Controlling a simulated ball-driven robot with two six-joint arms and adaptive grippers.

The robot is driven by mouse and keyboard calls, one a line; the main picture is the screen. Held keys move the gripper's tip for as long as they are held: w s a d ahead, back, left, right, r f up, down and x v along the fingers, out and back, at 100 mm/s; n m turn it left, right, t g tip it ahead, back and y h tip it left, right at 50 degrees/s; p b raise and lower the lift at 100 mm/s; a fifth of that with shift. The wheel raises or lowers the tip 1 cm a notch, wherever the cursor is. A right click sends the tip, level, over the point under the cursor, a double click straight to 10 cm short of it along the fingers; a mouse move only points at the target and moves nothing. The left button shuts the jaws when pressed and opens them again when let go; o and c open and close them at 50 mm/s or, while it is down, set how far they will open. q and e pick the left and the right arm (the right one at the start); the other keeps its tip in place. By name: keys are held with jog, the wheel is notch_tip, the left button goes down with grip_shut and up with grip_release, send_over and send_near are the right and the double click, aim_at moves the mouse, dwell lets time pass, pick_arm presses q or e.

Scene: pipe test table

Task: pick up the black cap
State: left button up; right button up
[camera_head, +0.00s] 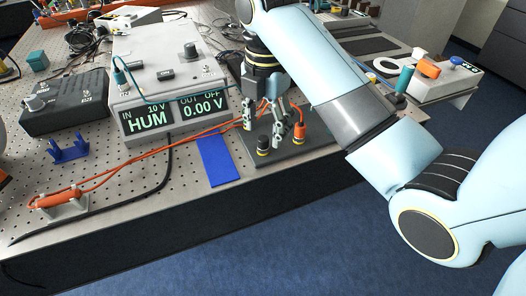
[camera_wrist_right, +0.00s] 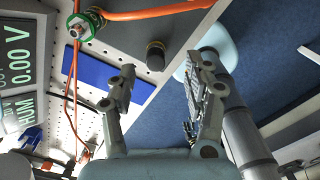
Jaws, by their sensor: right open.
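The black cap (camera_head: 263,145) with a yellow ring stands upright on a dark plate (camera_head: 293,152) near the table's front edge. It also shows in the right wrist view (camera_wrist_right: 155,56), just beyond and between the fingertips. My right gripper (camera_head: 264,128) is open and empty, pointing down over the plate. In the wrist view its fingers (camera_wrist_right: 161,67) are spread either side of the cap's line, apart from it. My left gripper does not show.
An orange connector (camera_head: 299,133) stands on the plate right of the cap. A blue strip (camera_head: 218,160) lies to its left. Orange cables (camera_head: 150,158) run left across the perforated table. A grey meter box (camera_head: 165,75) stands behind.

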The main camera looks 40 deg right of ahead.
aim_at(263, 138)
jog(key=f+b, duration=0.2)
jog(key=f, duration=0.1)
jog(key=f+b, duration=0.2)
jog(key=shift+w+a+f, duration=0.1)
jog(key=shift+w, duration=0.2)
jog(key=c, duration=0.9)
